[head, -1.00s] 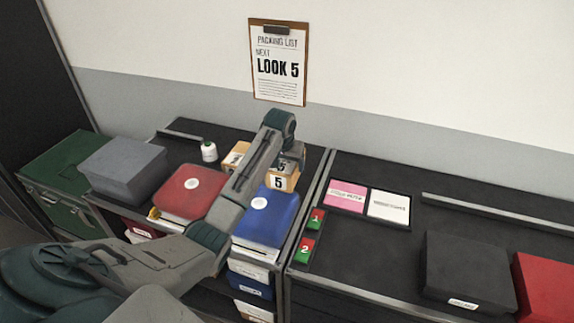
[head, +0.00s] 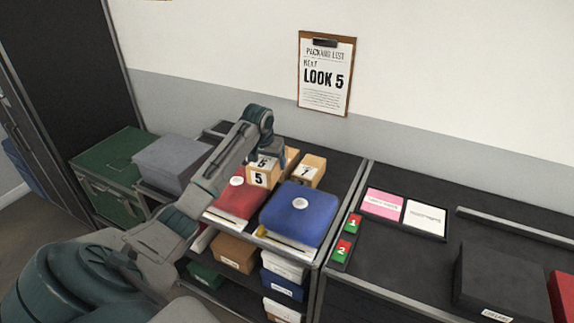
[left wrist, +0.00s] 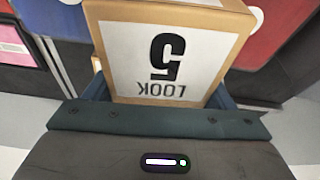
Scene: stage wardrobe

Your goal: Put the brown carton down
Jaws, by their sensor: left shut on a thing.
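The brown carton (head: 262,174) has a white label with a black 5. My left gripper (head: 263,156) is shut on it from above, behind and between the red box (head: 238,200) and the blue box (head: 293,212). In the left wrist view the carton (left wrist: 170,50) sits upright between the jaws, with "LOOK 5" upside down in the picture. Its underside is hidden, so I cannot tell whether it touches anything. My right gripper is in neither view.
A tan carton marked 7 (head: 308,171) stands right of the held one, with another tan edge behind. A grey box (head: 172,160) and a green case (head: 108,160) are at the left. The right table (head: 400,270) has bare room between its cards and a black box (head: 500,280).

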